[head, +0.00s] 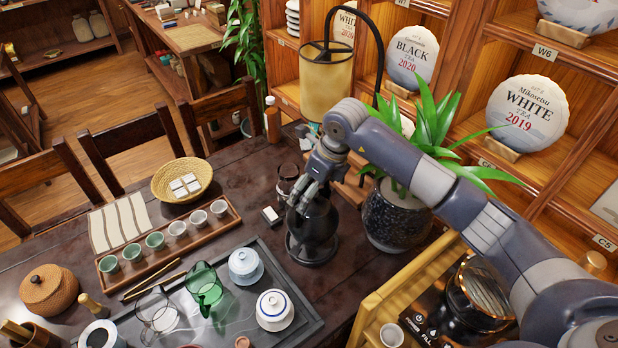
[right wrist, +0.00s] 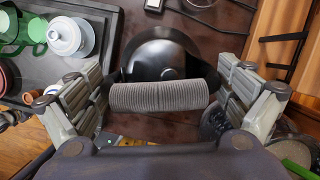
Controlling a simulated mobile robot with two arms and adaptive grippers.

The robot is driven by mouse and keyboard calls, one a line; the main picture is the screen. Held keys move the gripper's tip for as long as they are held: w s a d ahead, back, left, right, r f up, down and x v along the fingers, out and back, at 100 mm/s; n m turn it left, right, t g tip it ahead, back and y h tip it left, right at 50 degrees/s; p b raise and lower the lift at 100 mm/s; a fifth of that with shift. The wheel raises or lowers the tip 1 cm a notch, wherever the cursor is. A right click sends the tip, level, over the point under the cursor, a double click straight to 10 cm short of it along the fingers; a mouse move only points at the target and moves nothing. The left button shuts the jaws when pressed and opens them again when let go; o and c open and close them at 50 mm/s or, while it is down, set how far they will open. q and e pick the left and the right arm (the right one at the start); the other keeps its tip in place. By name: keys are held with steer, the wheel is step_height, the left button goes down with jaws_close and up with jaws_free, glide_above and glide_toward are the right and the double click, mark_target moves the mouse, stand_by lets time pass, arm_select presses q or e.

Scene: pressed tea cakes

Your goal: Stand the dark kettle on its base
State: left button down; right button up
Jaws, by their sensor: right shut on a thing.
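The dark kettle (head: 318,222) is in the head view at the middle of the table, roughly upright. My right gripper (head: 312,190) is above it and shut on its ribbed grey handle (right wrist: 158,96), which lies across between the fingers in the right wrist view. The kettle's round black body (right wrist: 160,58) shows beyond the handle. A dark round base (head: 312,257) shows directly under the kettle. I cannot tell whether the kettle rests on it or hangs just above. My left gripper is not in view.
A speckled plant pot (head: 395,215) stands close to the right of the kettle. A dark tea tray (head: 245,325) with cups lies to the left and front. A bamboo-framed stand (head: 375,300) is at front right. A tall lamp (head: 327,85) stands behind.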

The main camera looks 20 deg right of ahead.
mark_target(315, 202)
steer(key=shift+w, duration=0.35)
steer(key=shift+s+f, duration=0.1)
steer(key=shift+f, duration=0.25)
steer(key=shift+f+b, duration=1.6)
steer(key=shift+f, duration=0.85)
steer(key=shift+f+b, duration=0.55)
steer(key=shift+b, duration=0.2)
steer(key=o, duration=1.7)
steer(key=shift+s, duration=0.1)
